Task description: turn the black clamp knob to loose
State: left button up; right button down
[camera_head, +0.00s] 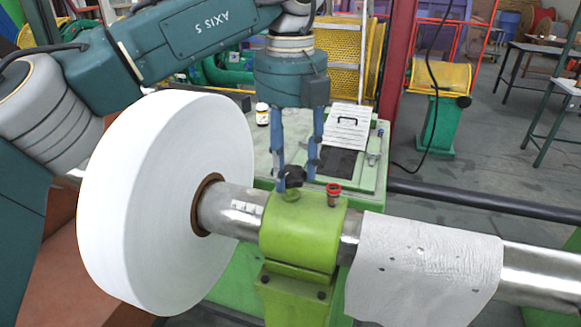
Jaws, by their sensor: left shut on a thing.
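The black clamp knob (293,175) stands on top of the lime-green clamp block (300,232), which sits around a shiny metal shaft (232,211). My left gripper (296,182) points straight down from above, with its two blue fingers at the knob. It is shut on the knob, whose edges are partly hidden by the fingers. The knob's loose or tight setting cannot be read. My right gripper is not in view.
A large white roll (150,205) is on the shaft to the left, close to my left arm. A red-capped fitting (333,193) stands beside the knob. A pale cloth (425,268) hangs over the shaft at right. A green table (258,150) is behind.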

aim_at(293, 174)
pick_arm(q)
jog(key=shift+s+f+n, duration=0.2)
jog(key=shift+f+n, duration=0.05)
jog(key=shift+n, duration=0.25)
dwell(0.3)
jog(key=o, duration=1.2)
jog(key=shift+s, duration=0.1)
jog(key=shift+c, duration=0.2)
jog(key=shift+d+r, duration=0.1)
jog(key=shift+r, duration=0.1)
jog(key=shift+n, duration=0.3)
notch_tip(293, 174, up, 12)
